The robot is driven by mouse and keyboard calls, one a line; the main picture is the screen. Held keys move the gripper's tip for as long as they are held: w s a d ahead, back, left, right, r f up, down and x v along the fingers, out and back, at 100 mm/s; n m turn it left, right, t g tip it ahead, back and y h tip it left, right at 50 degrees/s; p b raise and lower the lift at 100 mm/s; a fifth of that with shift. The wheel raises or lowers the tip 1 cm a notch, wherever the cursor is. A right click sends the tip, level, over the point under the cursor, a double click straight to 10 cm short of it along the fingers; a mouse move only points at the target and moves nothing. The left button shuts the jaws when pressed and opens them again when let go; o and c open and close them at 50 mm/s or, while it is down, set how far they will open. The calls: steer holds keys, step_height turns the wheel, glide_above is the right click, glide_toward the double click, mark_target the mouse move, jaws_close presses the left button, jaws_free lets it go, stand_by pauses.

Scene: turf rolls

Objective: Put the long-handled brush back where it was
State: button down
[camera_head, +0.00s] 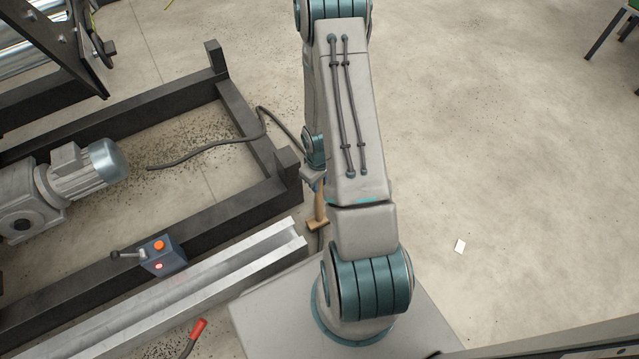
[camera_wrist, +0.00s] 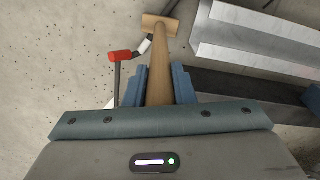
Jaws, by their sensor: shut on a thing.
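A wooden handle with a short crosspiece at its end, seemingly that of the long-handled brush (camera_wrist: 158,55), lies between the two blue fingers of my gripper (camera_wrist: 160,86) in the wrist view. My gripper is shut on it. In the head view my gripper (camera_head: 313,174) is partly hidden by my arm, and the brush handle (camera_head: 319,206) shows just below it, near the end of the metal channel. No bristles show in either view, so the brush head is hidden or out of frame.
The metal channel (camera_head: 200,291) and dark machine frame (camera_head: 205,220) lie left of my arm. A control box (camera_head: 163,256) sits on the frame. A red-handled rod (camera_head: 197,328) stands near the channel. Dark crumbs and a cable (camera_head: 205,149) lie inside the frame. Open floor lies right.

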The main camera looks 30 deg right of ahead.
steer(key=shift+r, duration=0.1)
steer(key=c, duration=1.2)
jaws_free()
step_height(320, 180, up, 12)
steer(key=p, duration=0.5)
steer(key=s+a+r+m, duration=0.1)
steer(key=s+a+r, duration=0.3)
steer(key=r, duration=0.5)
steer(key=s+a+r+m, duration=0.1)
steer(key=s+a+r, duration=0.3)
steer(key=r, duration=0.5)
steer(key=s+a+r+m+t, duration=0.1)
steer(key=s+a+r, duration=0.3)
steer(key=r, duration=0.5)
steer(key=shift+a+r, duration=0.2)
steer(key=shift+r, duration=0.05)
